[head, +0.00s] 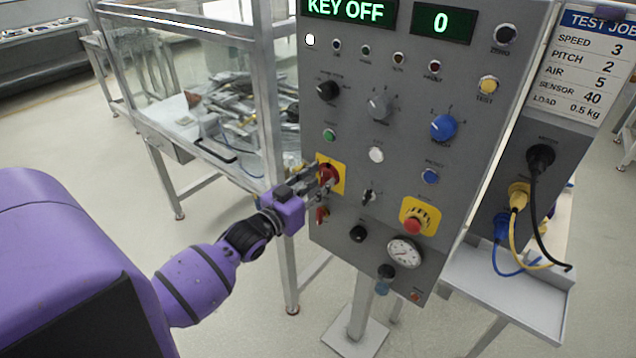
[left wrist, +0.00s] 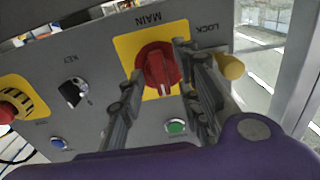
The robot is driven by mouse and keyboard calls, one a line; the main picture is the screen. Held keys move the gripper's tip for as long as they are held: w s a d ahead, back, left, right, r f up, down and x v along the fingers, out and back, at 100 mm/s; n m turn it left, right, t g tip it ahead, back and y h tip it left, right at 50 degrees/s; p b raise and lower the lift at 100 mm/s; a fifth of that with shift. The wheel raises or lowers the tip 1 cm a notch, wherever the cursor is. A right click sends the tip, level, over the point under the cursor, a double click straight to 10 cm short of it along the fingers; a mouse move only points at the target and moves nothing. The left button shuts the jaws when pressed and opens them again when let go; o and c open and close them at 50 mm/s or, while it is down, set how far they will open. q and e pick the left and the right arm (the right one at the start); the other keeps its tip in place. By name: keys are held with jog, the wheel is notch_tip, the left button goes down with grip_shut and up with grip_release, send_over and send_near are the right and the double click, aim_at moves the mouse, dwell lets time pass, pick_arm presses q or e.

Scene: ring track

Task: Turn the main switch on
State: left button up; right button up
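The main switch is a red rotary knob on a yellow square plate, on the left side of the grey panel in the head view (head: 338,166). In the left wrist view the knob (left wrist: 158,62) sits under the upside-down label MAIN, with its ridge roughly upright in the picture. My left gripper (head: 324,178) is at the knob. Its two fingers stand apart on either side of the knob, with a gap to its ridge; whether they touch the knob's rim I cannot tell. They partly hide the knob in the head view. My right gripper is not in view.
The grey panel (head: 400,100) carries several knobs and buttons, a key switch (head: 368,195), a red emergency stop (head: 414,225) and a gauge (head: 405,252). Its display (head: 348,11) reads KEY OFF. A green button (left wrist: 175,127) and a LOCK part (left wrist: 230,66) lie close to my fingers.

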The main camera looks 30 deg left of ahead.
pick_arm(q)
jog(key=shift+s+f, duration=0.1)
jog(key=shift+s, duration=0.45)
jog(key=s, duration=1.1)
jog(key=shift+a, duration=0.45)
jog(key=s+d+f+m+g+y, duration=0.1)
jog(key=s+d+f+g, duration=0.2)
jog(key=s+f, duration=0.35)
jog(key=s+d+f+g, duration=0.2)
jog(key=s+d+f, duration=0.1)
jog(key=f, duration=0.7)
jog(key=s+d+f+g+p, duration=0.1)
jog(key=s+d+f+g, duration=0.1)
jog(key=s+d+f, duration=0.3)
jog(key=s+d+f+n+g+p, duration=0.1)
jog(key=s+d+f, duration=0.4)
jog(key=s, duration=0.6)
jog(key=d+g, duration=0.1)
jog(key=d, duration=0.1)
jog(key=shift+s+d+n, duration=0.2)
jog(key=shift+d+n, duration=0.1)
jog(key=shift+d, duration=0.05)
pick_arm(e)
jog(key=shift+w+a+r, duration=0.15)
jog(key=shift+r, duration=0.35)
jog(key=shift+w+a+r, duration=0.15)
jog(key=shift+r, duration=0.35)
